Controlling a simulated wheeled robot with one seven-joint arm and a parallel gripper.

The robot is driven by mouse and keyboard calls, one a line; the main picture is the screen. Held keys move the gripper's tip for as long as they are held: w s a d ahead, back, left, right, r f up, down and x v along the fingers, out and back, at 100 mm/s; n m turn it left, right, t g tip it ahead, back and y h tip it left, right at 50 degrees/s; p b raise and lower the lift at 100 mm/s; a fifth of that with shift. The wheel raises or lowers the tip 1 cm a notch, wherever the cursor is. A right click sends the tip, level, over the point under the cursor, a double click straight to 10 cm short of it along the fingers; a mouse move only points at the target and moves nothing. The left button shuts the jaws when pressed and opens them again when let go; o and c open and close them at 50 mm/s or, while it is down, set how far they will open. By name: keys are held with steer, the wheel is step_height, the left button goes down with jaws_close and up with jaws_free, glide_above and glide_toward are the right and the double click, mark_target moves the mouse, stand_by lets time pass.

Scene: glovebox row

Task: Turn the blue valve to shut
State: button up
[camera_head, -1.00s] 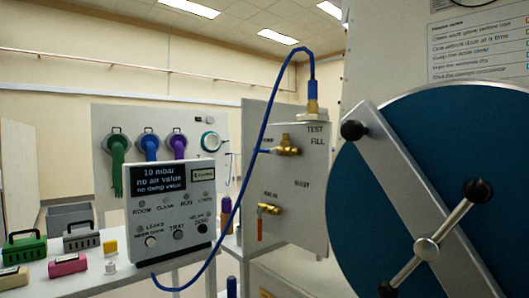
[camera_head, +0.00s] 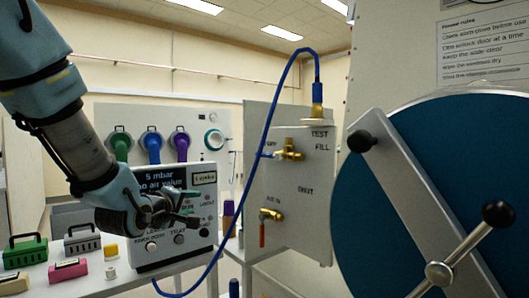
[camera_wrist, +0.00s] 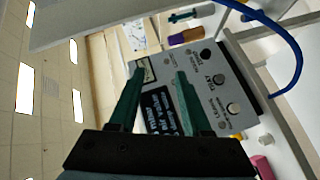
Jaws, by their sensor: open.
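The upper brass valve (camera_head: 290,150) sits on the grey panel (camera_head: 310,205), with a small blue part (camera_head: 267,154) at its left that looks like its handle. The blue hose passes close by, so the handle's exact angle is hard to tell. A lower brass valve (camera_head: 271,214) has a red-orange handle (camera_head: 262,235) hanging down. My gripper (camera_head: 193,207) is open and empty, in front of the display box (camera_head: 160,240), left of both valves and apart from them. In the wrist view my gripper (camera_wrist: 158,72) points across the display box (camera_wrist: 215,85).
A blue hose (camera_head: 268,125) arches from the fitting on top of the panel down past the display box. A large blue round door (camera_head: 450,140) with a grey bar fills the right. Green (camera_head: 25,252), grey (camera_head: 82,240) and pink (camera_head: 68,270) items stand on the left bench.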

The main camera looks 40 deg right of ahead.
mark_target(263, 156)
steer(key=s+d+r+n+g+h, duration=0.1)
steer(key=s+d+r+g+h, duration=0.1)
steer(key=s+d+r+h, duration=0.6)
steer(key=shift+y, duration=0.9)
steer(key=p+x, duration=0.1)
steer(key=x, duration=0.3)
steer(key=s+p+x, duration=0.1)
steer(key=p+x, duration=0.1)
steer(key=x, duration=0.1)
steer(key=r+p+x, duration=0.1)
steer(key=x, duration=0.3)
steer(key=shift+s+d+r, duration=0.1)
steer(key=shift+s+d, duration=0.2)
steer(key=shift+d, duration=0.3)
steer(key=shift+w+d+p, duration=0.15)
steer(key=shift+d+p, duration=0.2)
steer(key=shift+d, duration=0.1)
jaws_close()
